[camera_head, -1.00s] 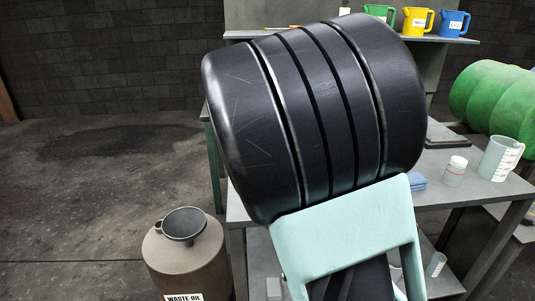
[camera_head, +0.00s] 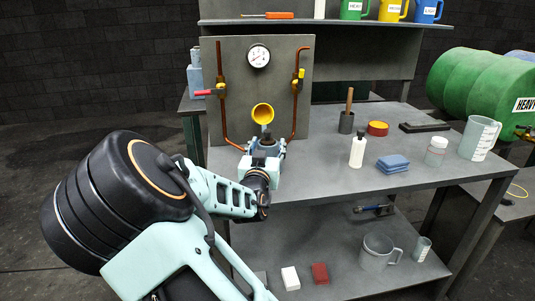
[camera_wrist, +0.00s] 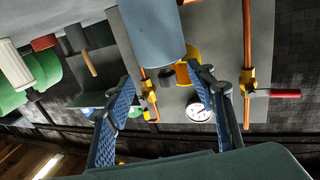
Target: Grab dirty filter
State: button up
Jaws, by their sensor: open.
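A grey-blue cylinder (camera_wrist: 150,30) shows in the wrist view, close to the open fingertips, with a yellow cup-like fitting (camera_wrist: 188,72) behind its end. I cannot tell for sure that the cylinder is the dirty filter. In the head view the yellow fitting (camera_head: 263,113) is on the grey pipe panel, and I cannot make out the cylinder, which my gripper may hide. My gripper (camera_head: 265,138) is open just below the fitting. In the wrist view its blue fingers (camera_wrist: 166,78) are apart, with nothing gripped.
The panel (camera_head: 228,65) carries copper pipes, valves with red (camera_head: 204,92) and yellow handles, and a gauge (camera_head: 258,57). A white bottle (camera_head: 357,151), folded blue cloths (camera_head: 392,163) and a clear jug (camera_head: 479,137) stand on the bench to the right. Bare benchtop lies between.

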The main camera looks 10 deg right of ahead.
aim_at(267, 140)
jog(key=x, duration=0.5)
jog(key=shift+a+f+b, duration=0.15)
jog(key=shift+a+b, duration=0.15)
jog(key=c, duration=1.3)
jog(key=shift+c, duration=0.2)
